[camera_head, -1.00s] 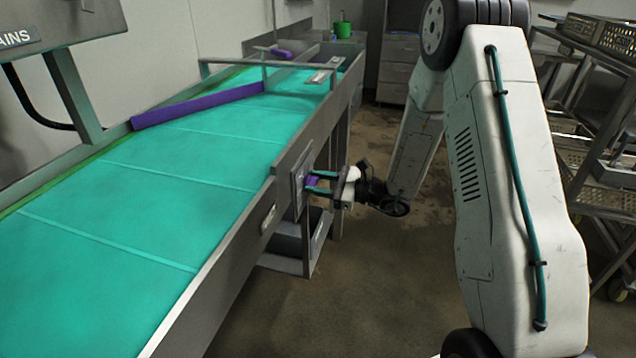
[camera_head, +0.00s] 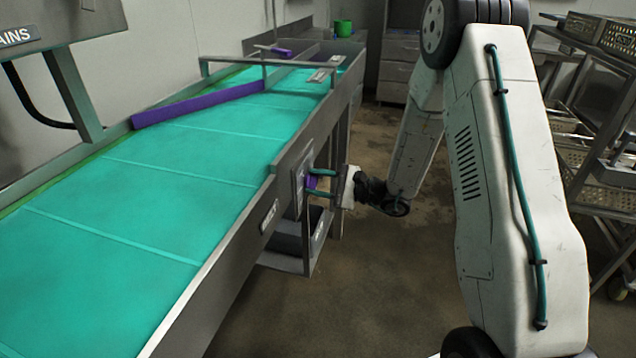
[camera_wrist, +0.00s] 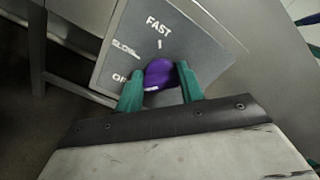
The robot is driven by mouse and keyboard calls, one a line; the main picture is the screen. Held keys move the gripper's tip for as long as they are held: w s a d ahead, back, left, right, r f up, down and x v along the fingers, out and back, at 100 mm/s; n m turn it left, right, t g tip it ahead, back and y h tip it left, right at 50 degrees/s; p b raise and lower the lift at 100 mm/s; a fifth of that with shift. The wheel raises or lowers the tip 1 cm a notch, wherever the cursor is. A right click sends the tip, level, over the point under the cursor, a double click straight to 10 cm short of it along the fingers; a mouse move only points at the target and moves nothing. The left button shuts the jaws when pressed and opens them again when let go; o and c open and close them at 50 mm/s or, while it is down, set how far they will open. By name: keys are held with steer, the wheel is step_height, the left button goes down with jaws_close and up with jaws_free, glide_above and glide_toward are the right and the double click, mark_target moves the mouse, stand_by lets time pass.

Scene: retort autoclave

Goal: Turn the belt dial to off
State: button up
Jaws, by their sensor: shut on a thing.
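The belt dial is a purple knob (camera_wrist: 161,74) on a grey panel (camera_wrist: 185,45) marked FAST, SLOW and OFF. The panel (camera_head: 299,178) is on the side of the conveyor in the head view. My gripper (camera_wrist: 160,84) has its two teal fingers on either side of the knob and is shut on it. In the head view my gripper (camera_head: 312,183) reaches the panel from the right, one finger above the other. A small pale mark shows low on the knob. The fingers partly cover the knob, and I cannot tell surely which label it points to.
The teal conveyor belt (camera_head: 190,188) runs along the left, with a purple guide bar (camera_head: 198,106) across it. A grey bin (camera_head: 290,240) is under the conveyor. Racks with metal baskets (camera_head: 585,30) stand at the right. The floor (camera_head: 390,290) between is clear.

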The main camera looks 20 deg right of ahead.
steer(key=o, duration=1)
steer(key=v, duration=0.7)
steer(key=shift+s+d, duration=0.25)
steer(key=shift+d, duration=0.05)
